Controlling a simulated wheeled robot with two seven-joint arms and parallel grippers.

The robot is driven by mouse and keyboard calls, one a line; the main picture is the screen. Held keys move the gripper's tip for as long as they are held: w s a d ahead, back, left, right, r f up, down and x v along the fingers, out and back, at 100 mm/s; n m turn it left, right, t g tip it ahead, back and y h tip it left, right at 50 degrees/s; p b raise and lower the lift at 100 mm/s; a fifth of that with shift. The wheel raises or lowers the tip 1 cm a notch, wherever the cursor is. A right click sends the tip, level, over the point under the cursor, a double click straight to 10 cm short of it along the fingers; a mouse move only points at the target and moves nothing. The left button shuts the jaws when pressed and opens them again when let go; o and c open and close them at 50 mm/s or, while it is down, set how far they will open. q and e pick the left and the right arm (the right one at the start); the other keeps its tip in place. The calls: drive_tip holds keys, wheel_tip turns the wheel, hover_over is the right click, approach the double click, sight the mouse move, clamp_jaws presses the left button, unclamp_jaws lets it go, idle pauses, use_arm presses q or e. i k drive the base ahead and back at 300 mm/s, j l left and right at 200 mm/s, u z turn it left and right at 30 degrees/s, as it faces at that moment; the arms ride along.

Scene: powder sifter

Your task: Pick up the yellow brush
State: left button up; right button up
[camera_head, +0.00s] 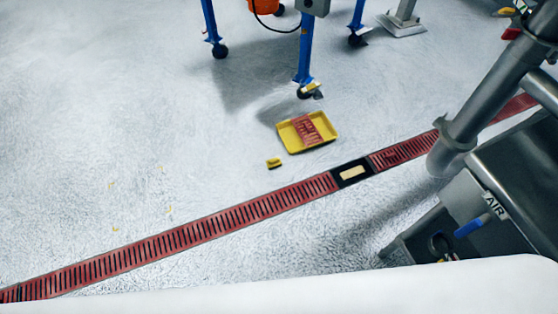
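A small yellow piece (274,162) lies on the floor just left of a shallow yellow tray (327,124). It may be the yellow brush, but it is too small to tell. The tray has a reddish slotted piece (306,131) in it. Another small yellow thing (505,12) shows at the top right edge, also unclear. Neither of my grippers is in view.
A red slotted floor drain (180,237) runs diagonally, with a black section (352,172) holding a pale block. Blue wheeled legs (305,55) stand at the top. Grey pipes (480,100) and a metal box marked AIR (480,205) fill the right. The left floor is mostly open.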

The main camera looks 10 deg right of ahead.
sight(274, 162)
drive_tip(key=i+j+z, duration=0.2)
drive_tip(key=z, duration=0.25)
drive_tip(key=i+j+z, duration=0.15)
drive_tip(key=j+z, duration=0.15)
drive_tip(key=z, duration=0.15)
